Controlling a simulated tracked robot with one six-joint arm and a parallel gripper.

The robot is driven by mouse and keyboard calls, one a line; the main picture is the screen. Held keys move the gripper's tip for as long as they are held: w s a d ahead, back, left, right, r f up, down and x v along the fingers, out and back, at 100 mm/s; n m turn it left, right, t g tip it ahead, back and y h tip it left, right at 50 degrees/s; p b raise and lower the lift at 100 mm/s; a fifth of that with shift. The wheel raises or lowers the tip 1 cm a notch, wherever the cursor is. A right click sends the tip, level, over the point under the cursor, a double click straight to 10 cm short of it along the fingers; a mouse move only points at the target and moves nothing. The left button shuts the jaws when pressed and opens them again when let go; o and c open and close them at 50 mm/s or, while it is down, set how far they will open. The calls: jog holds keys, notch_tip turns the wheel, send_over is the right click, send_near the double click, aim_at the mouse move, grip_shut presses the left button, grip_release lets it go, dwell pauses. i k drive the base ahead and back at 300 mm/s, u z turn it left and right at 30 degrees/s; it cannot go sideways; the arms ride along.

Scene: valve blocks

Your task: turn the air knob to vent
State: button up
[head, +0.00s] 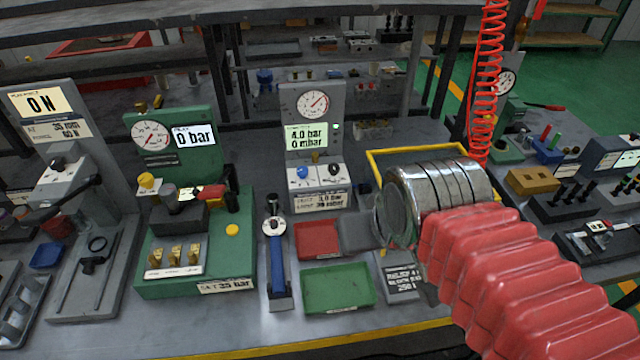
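A grey panel block (306,150) stands at the back middle of the bench, with a round gauge and a screen reading 4.0 bar and 0 mbar. On its sloped white front are a blue knob (302,172) and a black knob (334,171). Their small labels are too small to read, so I cannot tell which is the air knob or where it points. My arm, in a red ribbed sleeve with a shiny metal cylinder, reaches in from the lower right. Its end is right of the block, apart from the knobs; no gripper fingers show.
A green valve stand (190,265) reading 0 bar is at left. A torque wrench (277,250), red tray (317,240) and green tray (339,288) lie in front of the panel block. A red coiled hose (484,80) hangs at right. A yellow frame (415,151) stands behind my arm.

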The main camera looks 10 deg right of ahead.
aim_at(333, 168)
jog(key=k, duration=1.35)
jog(key=u, duration=0.5)
jog(key=i, duration=1.6)
jog(key=z, duration=0.15)
